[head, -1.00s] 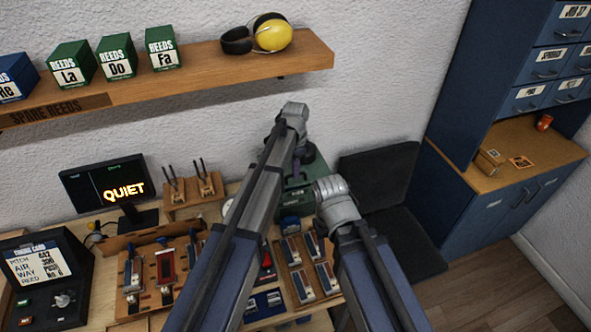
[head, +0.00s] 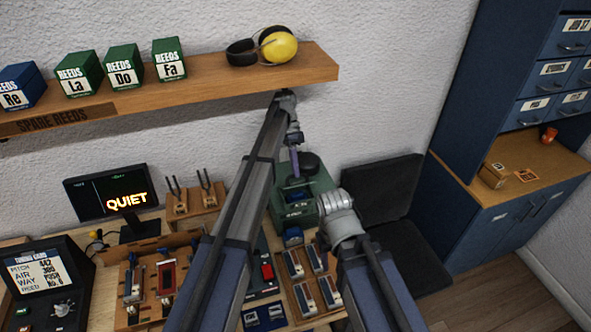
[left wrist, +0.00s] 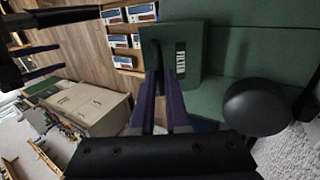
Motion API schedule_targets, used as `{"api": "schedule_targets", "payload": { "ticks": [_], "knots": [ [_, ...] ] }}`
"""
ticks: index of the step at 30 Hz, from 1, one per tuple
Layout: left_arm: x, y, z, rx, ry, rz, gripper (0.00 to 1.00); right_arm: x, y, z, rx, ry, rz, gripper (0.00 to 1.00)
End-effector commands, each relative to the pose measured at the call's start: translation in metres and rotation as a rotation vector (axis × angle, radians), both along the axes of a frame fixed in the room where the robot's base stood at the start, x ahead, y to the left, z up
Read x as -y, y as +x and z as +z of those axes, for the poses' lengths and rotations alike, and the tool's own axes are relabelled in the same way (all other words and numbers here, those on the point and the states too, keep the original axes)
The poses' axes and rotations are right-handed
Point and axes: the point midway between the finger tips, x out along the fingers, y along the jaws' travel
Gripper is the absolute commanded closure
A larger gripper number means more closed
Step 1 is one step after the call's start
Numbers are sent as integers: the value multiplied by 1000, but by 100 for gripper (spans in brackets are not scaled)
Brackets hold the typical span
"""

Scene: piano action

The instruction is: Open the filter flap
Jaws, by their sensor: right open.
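The green machine (head: 318,185) stands on the bench below the shelf. In the left wrist view a green panel (left wrist: 191,35) bears a pale label that seems to read FILTER. I cannot tell whether this flap is swung out at all. My left gripper (head: 295,168) points down over the machine. In the left wrist view its two purple fingers (left wrist: 159,72) reach to the panel's lower left edge. Contact and the gap between the tips are unclear. My right gripper (left wrist: 60,57) seems to show at the left edge of that view, fingers apart and empty, away from the panel.
A round black knob (left wrist: 257,107) sticks out beside the panel. The shelf (head: 200,90) hangs over the bench close to my left arm. Reed trays (head: 312,285) lie in front of the machine. A dark chair (head: 385,190) stands to the right.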

Motion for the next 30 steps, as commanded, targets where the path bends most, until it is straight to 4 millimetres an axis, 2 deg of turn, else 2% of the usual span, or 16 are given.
{"api": "schedule_targets", "payload": {
  "ticks": [1, 8, 20, 30],
  "knots": [
    [0, 0, 0, 1, 0, 0, 82, 0, 0, 0, 0, 0, 0, 50],
    [0, 0, 0, 2, 1, 0, 57, 0, 0, 0, 0, 0, 0, 50],
    [-1, 2, 5, 2, 1, 1, 57, 0, 0, 6, 0, 0, 0, 50],
    [-7, 19, 42, 4, 1, 1, 57, 0, 0, 42, -1, 1, -2, 50]
  ]
}}
